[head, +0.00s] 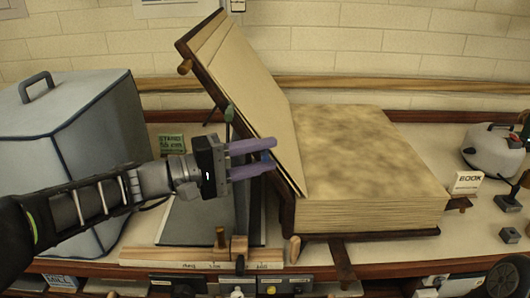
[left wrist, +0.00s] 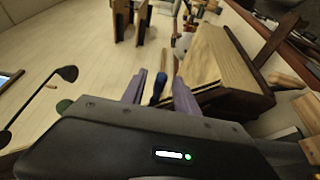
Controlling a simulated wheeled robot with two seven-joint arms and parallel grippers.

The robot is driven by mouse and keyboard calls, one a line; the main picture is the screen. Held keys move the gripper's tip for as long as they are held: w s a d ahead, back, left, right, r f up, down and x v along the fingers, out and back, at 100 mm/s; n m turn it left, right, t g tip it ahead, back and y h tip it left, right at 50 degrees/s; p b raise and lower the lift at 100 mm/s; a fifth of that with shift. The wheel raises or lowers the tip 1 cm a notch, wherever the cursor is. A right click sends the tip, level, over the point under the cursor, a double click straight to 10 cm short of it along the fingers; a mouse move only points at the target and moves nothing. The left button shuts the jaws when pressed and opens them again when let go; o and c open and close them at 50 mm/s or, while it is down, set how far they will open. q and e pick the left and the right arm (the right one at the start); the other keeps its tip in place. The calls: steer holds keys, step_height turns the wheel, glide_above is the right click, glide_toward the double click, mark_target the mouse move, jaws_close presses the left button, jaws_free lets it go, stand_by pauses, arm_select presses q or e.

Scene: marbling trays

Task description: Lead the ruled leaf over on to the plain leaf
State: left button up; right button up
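A large book lies open on the bench in the head view. Its thick right block (head: 370,150) is flat, with a mottled tan top. Its left board (head: 200,75) stands steeply tilted and bears pale leaves (head: 245,85). I cannot make out ruling on any leaf. My left gripper (head: 274,157) reaches in from the left, in front of the lower part of the tilted leaves. Its purple fingers are apart, and a small blue piece (left wrist: 159,88) shows between them in the left wrist view. I cannot tell whether the fingers touch the leaves. My right gripper is not in view.
A grey lidded box (head: 70,130) stands at the left. A green card (head: 171,143) and a dark green knob (head: 229,115) are near my left gripper. A BOOK sign (head: 467,182) and a pale appliance (head: 493,150) stand at the right. A wooden rail (head: 200,251) runs along the front.

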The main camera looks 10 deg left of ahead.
arm_select(q)
steer(key=shift+w+d, duration=0.2)
steer(key=shift+d, duration=0.1)
jaws_close()
stand_by(1.4)
